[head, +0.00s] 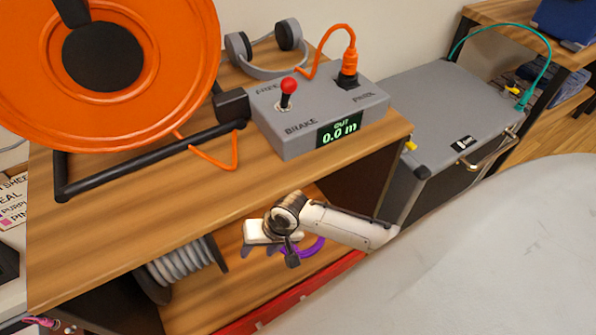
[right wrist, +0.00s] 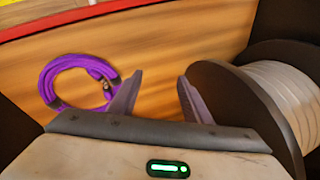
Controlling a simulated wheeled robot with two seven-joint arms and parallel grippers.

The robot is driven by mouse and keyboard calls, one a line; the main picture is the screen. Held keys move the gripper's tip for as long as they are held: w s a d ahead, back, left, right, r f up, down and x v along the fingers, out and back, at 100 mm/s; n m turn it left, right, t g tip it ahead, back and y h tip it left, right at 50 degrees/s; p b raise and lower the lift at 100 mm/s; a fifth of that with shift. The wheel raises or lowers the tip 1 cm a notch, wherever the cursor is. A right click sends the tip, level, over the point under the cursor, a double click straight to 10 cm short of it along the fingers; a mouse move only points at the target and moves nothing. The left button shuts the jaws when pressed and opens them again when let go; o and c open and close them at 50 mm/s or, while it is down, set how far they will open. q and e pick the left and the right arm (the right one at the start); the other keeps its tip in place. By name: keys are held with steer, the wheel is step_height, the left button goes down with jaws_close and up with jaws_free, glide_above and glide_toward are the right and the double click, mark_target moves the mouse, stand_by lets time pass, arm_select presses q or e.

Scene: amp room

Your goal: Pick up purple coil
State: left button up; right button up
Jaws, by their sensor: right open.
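The purple coil (right wrist: 47,79) lies on the wooden lower shelf, to the left of my right gripper in the right wrist view. In the head view the purple coil (head: 311,247) shows just right of my right gripper, partly hidden by my arm. My right gripper (head: 260,250) reaches into the lower shelf from the right. In the right wrist view my right gripper (right wrist: 158,88) is open, with nothing between its fingers, and the coil is outside the left finger. My left gripper is not in view.
A grey cable spool (head: 182,268) stands on the lower shelf; it also shows at the right of the right wrist view (right wrist: 275,95). A red edge (head: 290,297) runs along the shelf front. Above are an orange reel (head: 160,90) and a grey brake box (head: 300,135).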

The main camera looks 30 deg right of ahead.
steer(key=w+d+f+m+h+b, duration=0.1)
steer(key=w+d+m+b, duration=0.1)
steer(key=w+d, duration=0.1)
steer(key=w+d+f+m+g+h+b, duration=0.1)
steer(key=w+d+m+b, duration=0.1)
steer(key=d+b, duration=0.1)
steer(key=w+d+f+m+g+b, duration=0.1)
steer(key=w+d+m+b, duration=0.1)
steer(key=d, duration=0.3)
steer(key=shift+w+d+f+h, duration=0.1)
steer(key=shift+w+d+h, duration=0.1)
steer(key=shift+w, duration=0.25)
steer(key=shift+w+d+h, duration=0.1)
steer(key=shift+w+h, duration=0.1)
steer(key=shift+w, duration=0.2)
step_height(320, 180, down, 4)
steer(key=b, duration=0.3)
steer(key=shift+d+f, duration=0.15)
steer(key=shift+f, duration=0.05)
steer(key=shift+f+b, duration=0.35)
steer(key=shift+f, duration=0.1)
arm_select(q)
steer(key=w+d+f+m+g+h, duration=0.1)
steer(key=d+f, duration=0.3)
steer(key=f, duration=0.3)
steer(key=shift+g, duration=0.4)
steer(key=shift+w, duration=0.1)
arm_select(e)
steer(key=shift+r, duration=0.1)
jaws_close()
